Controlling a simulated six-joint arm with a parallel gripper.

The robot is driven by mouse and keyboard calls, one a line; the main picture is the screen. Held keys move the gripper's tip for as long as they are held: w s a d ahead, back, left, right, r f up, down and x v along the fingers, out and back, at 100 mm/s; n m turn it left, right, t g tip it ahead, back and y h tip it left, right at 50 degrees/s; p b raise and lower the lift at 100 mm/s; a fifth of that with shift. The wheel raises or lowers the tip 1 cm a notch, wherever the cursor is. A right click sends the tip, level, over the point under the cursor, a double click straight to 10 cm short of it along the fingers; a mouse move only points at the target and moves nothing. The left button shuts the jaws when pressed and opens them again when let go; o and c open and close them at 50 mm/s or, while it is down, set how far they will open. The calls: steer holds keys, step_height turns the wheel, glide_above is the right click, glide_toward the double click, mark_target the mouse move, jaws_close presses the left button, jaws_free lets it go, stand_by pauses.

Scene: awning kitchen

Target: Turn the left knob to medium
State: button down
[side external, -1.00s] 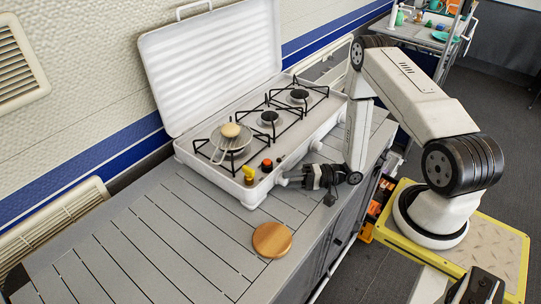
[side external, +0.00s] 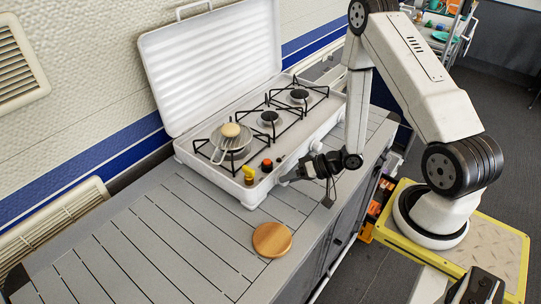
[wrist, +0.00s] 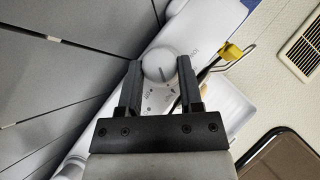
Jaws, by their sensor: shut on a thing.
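A round white knob (wrist: 157,64) sits on the stove's front panel, with printed marks around it and a dark pointer line on its face. My gripper (wrist: 160,73) has one finger on each side of the knob and is shut on it. In the side external view my gripper (side external: 286,180) reaches level to the front face of the white stove (side external: 250,192), near its left half. The held knob is hidden there by the fingers, and its exact setting is too small to read.
A yellow item (side external: 249,173) and a dark red-orange item (side external: 266,165) stand at the stove's front left. A round wooden board (side external: 272,239) lies on the slatted counter (side external: 150,255), which is otherwise mostly clear.

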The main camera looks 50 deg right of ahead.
steer(key=h, duration=0.1)
steer(key=n+h, duration=0.2)
steer(key=shift+a+r+g, duration=0.2)
steer(key=shift+a+g, duration=0.05)
steer(key=shift+g, duration=0.05)
steer(key=shift+a+n+h, duration=0.2)
steer(key=shift+n+h, duration=0.6)
steer(key=shift+h, duration=0.9)
steer(key=c, duration=0.5)
jaws_free()
steer(key=shift+c, duration=0.2)
steer(key=shift+d+y, duration=0.15)
steer(key=shift+y, duration=0.15)
